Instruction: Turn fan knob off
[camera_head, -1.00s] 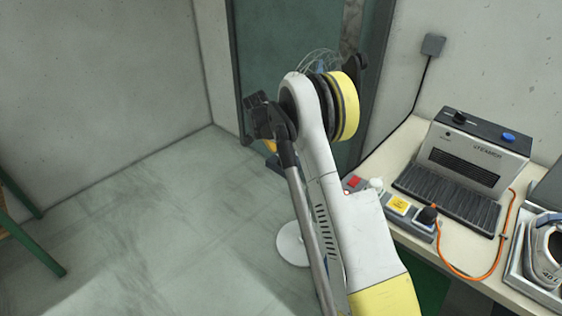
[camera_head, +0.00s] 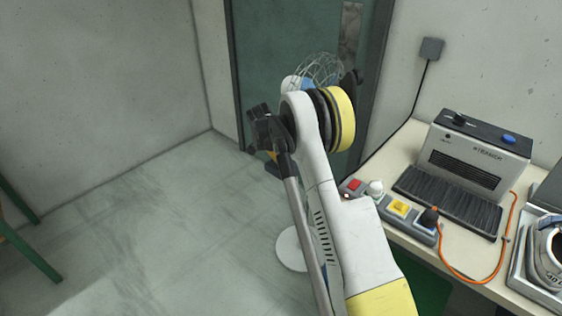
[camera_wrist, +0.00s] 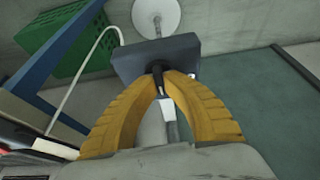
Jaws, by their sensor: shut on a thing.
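The fan stands on the floor behind my arm. Its wire cage (camera_head: 319,69) shows above my arm in the head view, and its round white base (camera_head: 290,249) shows below. In the wrist view, the base (camera_wrist: 157,15) and pole lead to a dark grey control box (camera_wrist: 155,57). A small black knob (camera_wrist: 158,74) sticks out from the box toward me. The yellow fingertips of my gripper (camera_wrist: 160,77) are shut on the knob, one on each side, and partly cover it. In the head view my arm hides most of the gripper. The knob's setting cannot be read.
A workbench at right holds a power strip (camera_head: 397,209), a steamer (camera_head: 478,150) and a tray at the edge. An orange cable (camera_head: 445,262) loops over the bench. A green crate (camera_wrist: 77,50) shows in the wrist view.

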